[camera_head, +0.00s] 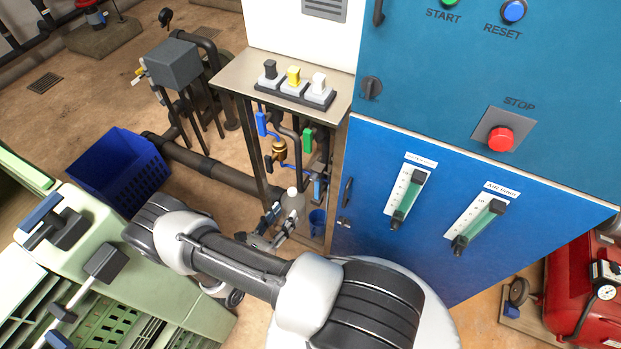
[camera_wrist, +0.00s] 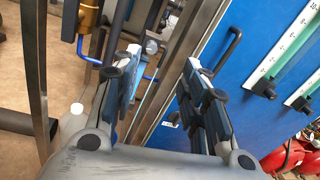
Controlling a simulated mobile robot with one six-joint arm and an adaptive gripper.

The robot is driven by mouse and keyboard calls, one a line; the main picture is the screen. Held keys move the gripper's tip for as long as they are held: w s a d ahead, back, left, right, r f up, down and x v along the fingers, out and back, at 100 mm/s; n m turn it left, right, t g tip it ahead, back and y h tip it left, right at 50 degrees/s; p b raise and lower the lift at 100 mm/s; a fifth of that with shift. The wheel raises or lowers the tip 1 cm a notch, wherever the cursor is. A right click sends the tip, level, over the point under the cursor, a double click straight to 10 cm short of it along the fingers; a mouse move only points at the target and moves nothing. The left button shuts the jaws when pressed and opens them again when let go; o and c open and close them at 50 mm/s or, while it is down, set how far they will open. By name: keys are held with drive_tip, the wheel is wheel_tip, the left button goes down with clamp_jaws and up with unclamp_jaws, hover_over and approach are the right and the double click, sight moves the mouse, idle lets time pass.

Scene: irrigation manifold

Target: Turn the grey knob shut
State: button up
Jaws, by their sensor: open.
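My gripper (camera_head: 270,228) is low beside the blue cabinet, in front of the open pipe frame. In the wrist view my gripper (camera_wrist: 161,66) is open, its two fingers apart with nothing held. A small greyish rounded part (camera_wrist: 150,46) shows between the fingertips, beyond them; I cannot tell if it is the grey knob. A dark grey rotary knob (camera_head: 371,88) sits on the cabinet's upper left, well above my gripper.
Pipes with a blue lever (camera_head: 262,123), a green lever (camera_head: 308,140) and a brass fitting (camera_head: 279,150) fill the frame under the shelf. The cabinet (camera_head: 365,175) walls the right side. A white bottle (camera_head: 294,200) is close to my gripper. A blue crate (camera_head: 118,172) stands left.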

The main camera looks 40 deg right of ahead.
wheel_tip(320, 180, down, 3)
drive_tip(key=s+n+t, duration=0.1)
drive_tip(key=n+t, duration=0.1)
drive_tip(key=b, duration=0.2)
approach(312, 180)
drive_tip(key=x, duration=0.9)
drive_tip(key=shift+r, duration=0.1)
drive_tip(key=shift+c, duration=0.5)
clamp_jaws()
